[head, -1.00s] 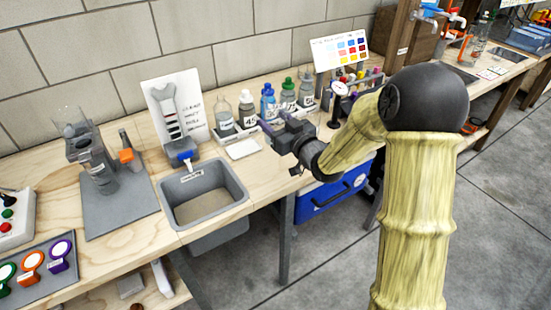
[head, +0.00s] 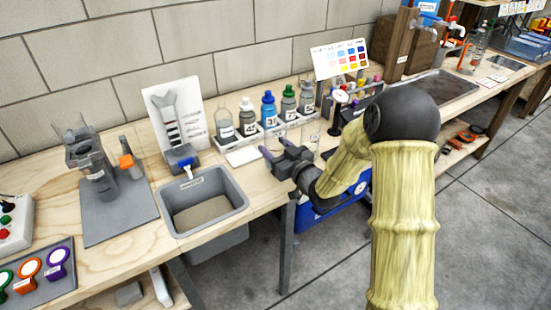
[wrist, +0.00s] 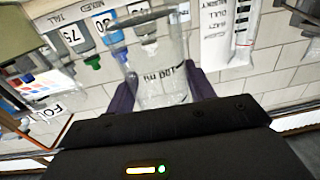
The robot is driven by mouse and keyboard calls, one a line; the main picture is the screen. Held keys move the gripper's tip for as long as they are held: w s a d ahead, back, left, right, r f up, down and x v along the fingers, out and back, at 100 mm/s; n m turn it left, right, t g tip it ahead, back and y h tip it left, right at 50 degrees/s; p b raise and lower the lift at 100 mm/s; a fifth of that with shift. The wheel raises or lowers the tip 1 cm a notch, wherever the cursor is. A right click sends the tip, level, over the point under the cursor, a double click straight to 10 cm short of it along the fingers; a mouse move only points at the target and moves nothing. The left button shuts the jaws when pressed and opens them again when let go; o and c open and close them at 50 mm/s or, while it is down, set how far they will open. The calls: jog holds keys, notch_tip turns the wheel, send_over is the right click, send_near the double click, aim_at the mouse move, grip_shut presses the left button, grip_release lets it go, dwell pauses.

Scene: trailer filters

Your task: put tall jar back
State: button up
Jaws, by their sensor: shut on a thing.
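A clear glass jar (wrist: 163,72) with a "100 ml" marking stands between the two dark purple fingers of my gripper (wrist: 163,88) in the wrist view. My gripper is shut on it. In the head view my gripper (head: 279,150) is over the front of the workbench, just in front of the white bottle rack (head: 268,135); the clear jar is hard to make out there. The wrist view is turned upside down and shows the rack's labels "TALL" and "MIXED", with bottles marked 75 and 30 behind the jar.
Several bottles, including a blue one (head: 268,108) and a green-capped one (head: 288,103), fill the rack. A grey sink (head: 203,200) lies to the left. A small white pad (head: 243,155) lies between. A color chart (head: 340,58) stands behind. A blue box is under the bench.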

jog(key=shift+f, duration=1.85)
jog(key=shift+f+b, duration=0.15)
jog(key=shift+b, duration=0.25)
jog(key=o, duration=1.1)
